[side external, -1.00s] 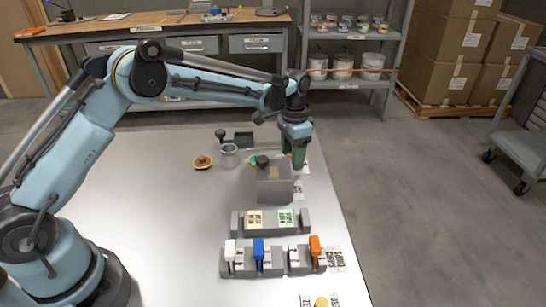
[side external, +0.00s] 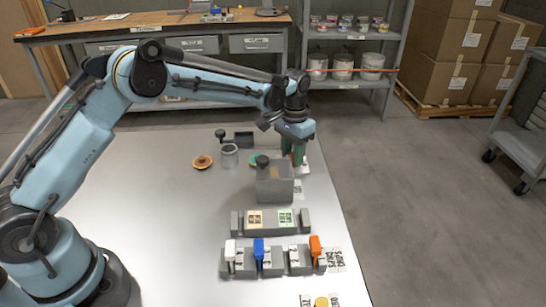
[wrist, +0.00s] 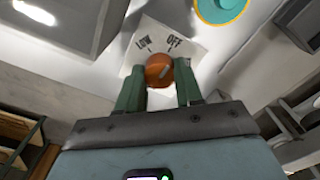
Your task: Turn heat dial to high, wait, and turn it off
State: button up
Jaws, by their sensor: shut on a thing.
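The heat dial is a round orange-brown knob (wrist: 158,68) with a light pointer line, seen in the wrist view. It stands on a white plate (wrist: 153,28) printed LOW and OFF. The pointer line slants up towards the OFF side. Any other marking is hidden. My gripper (wrist: 159,82) has its green fingers on both sides of the knob, shut on it. In the side external view my gripper (side external: 293,156) points down at the table's far right, behind a grey box, and the dial is hidden there.
A grey box (side external: 275,187) with a dark knob stands just in front of my gripper. Nearer are a grey block with two coloured cards (side external: 270,222) and a row of coloured switches (side external: 272,260). The table's left middle is free.

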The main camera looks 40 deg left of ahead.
dwell(0.3)
jog(key=o, duration=1)
jog(key=shift+o, duration=0.2)
notch_tip(320, 180, up, 12)
jog(key=shift+r, duration=0.1)
